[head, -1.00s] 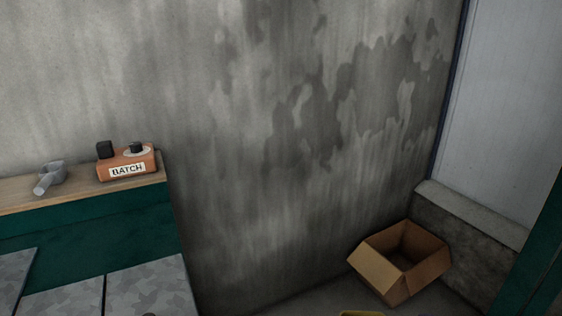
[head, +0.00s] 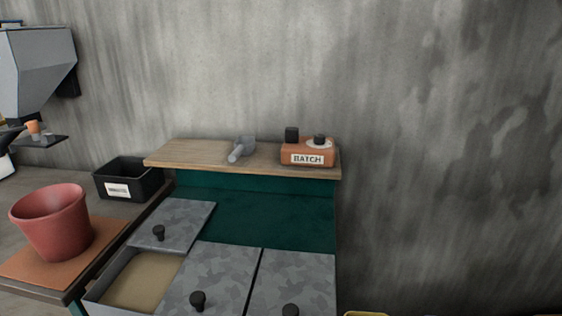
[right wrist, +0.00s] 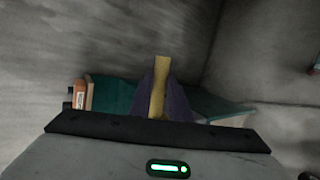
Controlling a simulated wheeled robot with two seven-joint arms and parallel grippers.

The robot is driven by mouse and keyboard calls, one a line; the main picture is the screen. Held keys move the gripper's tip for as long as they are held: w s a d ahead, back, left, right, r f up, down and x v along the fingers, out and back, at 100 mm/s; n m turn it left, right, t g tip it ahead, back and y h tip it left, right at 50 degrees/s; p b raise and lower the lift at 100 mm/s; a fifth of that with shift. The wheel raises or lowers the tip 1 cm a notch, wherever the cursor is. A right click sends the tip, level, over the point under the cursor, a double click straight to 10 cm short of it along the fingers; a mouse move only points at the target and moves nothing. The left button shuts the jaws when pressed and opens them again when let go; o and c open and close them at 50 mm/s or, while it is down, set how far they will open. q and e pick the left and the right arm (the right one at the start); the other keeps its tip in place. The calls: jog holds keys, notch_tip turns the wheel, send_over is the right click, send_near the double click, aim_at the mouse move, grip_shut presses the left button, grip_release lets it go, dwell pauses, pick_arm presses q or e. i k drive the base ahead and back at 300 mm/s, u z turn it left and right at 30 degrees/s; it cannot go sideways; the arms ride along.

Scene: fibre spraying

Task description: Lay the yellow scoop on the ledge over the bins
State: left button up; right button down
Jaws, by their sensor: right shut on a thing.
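The wooden ledge (head: 210,157) runs along the wall above the green back panel, over the bins. The bins have mottled grey lids (head: 213,275) with black knobs; the left one is partly uncovered and shows a tan fill (head: 143,281). My right gripper (right wrist: 160,88) is shut on the yellow scoop (right wrist: 158,75), whose yellow part stands between the dark fingers in the right wrist view. A yellow edge of it (head: 366,314) shows at the bottom of the head view; the rest is hidden. My left gripper is not in view.
On the ledge lie a grey scoop (head: 240,150) and an orange BATCH box (head: 308,152), with bare wood left of the scoop and between them. A red pot (head: 52,224), a black labelled box (head: 128,180) and a grey hopper (head: 35,68) stand at left.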

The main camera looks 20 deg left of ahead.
aim_at(189, 149)
jog(key=u, duration=2)
